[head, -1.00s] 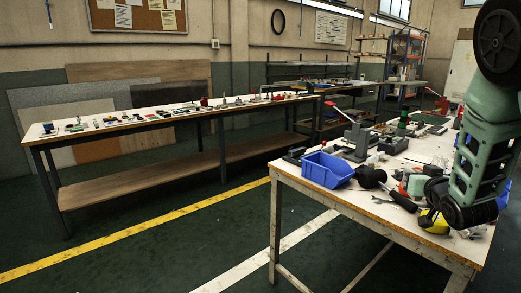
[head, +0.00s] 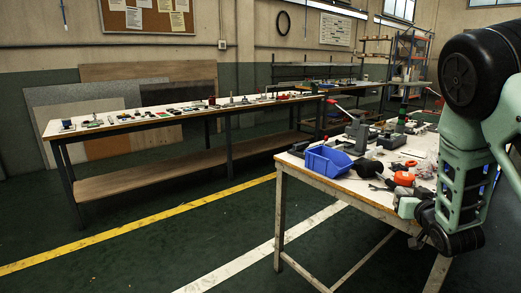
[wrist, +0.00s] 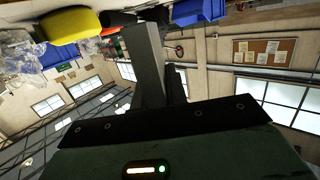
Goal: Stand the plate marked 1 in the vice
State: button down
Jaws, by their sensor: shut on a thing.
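My gripper (wrist: 160,62) shows in the wrist view as grey fingers reaching up from a dark mount. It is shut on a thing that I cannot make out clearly. A grey vice (head: 359,133) stands on the workbench, left of my arm. No plate with a readable 1 shows.
The workbench (head: 345,190) carries a blue bin (head: 327,160), an orange-red round item (head: 403,178) and other clutter. A yellow item (wrist: 70,24) shows near the fingers. A long bench (head: 110,130) with small parts stands at the left. The floor between them is clear.

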jog(key=s+a+f+n+y, duration=0.1)
jog(key=s+a+f, duration=0.3)
jog(key=f, duration=0.6)
jog(key=s+a+f, duration=0.4)
jog(key=s+f, duration=0.1)
jog(key=f, duration=0.4)
notch_tip(320, 180, up, 14)
jog(key=p, duration=1.3)
jog(key=shift+f+p, duration=0.2)
jog(key=shift+p, duration=0.2)
jog(key=shift+d, duration=0.3)
jog(key=shift+a, duration=0.1)
jog(key=shift+w, duration=0.1)
